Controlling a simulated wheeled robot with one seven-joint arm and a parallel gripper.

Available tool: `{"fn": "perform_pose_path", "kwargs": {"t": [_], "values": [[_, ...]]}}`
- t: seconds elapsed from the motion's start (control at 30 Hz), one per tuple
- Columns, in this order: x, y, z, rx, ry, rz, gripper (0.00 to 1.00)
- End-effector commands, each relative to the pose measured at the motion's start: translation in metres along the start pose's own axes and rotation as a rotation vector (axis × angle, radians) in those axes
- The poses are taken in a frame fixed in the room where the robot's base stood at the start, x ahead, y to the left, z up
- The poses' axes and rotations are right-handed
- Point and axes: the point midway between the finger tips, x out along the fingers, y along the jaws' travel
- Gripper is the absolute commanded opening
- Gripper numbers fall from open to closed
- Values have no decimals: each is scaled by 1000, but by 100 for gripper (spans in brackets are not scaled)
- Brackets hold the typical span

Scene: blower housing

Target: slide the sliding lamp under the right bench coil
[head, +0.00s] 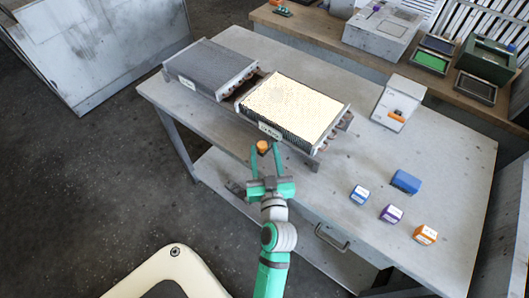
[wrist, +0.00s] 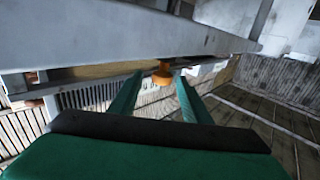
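The right bench coil (head: 292,104) lies on the grey bench, and its top face is bright pale yellow. The left coil (head: 208,66) beside it is dark grey. An orange knob (head: 262,146), apparently the sliding lamp's handle, is at the bench's front edge near the right coil's front left corner. The lamp's body is hidden. My gripper (head: 265,149) is at the knob with its fingers apart. In the wrist view the knob (wrist: 162,76) is between the fingertips, with a visible gap on each side; contact cannot be made out.
The bench top (head: 440,165) holds a grey box with an orange switch (head: 396,103) and several small coloured blocks (head: 392,213) at right. A wooden bench with devices stands behind. Open floor (head: 95,180) is at left.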

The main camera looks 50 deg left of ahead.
Motion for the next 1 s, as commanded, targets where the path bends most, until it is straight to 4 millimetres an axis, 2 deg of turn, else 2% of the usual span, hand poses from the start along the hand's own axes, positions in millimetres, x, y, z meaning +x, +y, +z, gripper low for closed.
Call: {"fn": "perform_pose_path", "kwargs": {"t": [0.27, 0.7, 1.0], "values": [[-10, 0, 0, 1, 0, 1, 43], [-76, 0, 1, 1, -2, 0, 43], [-104, 0, 1, 1, -1, 0, 43]]}}
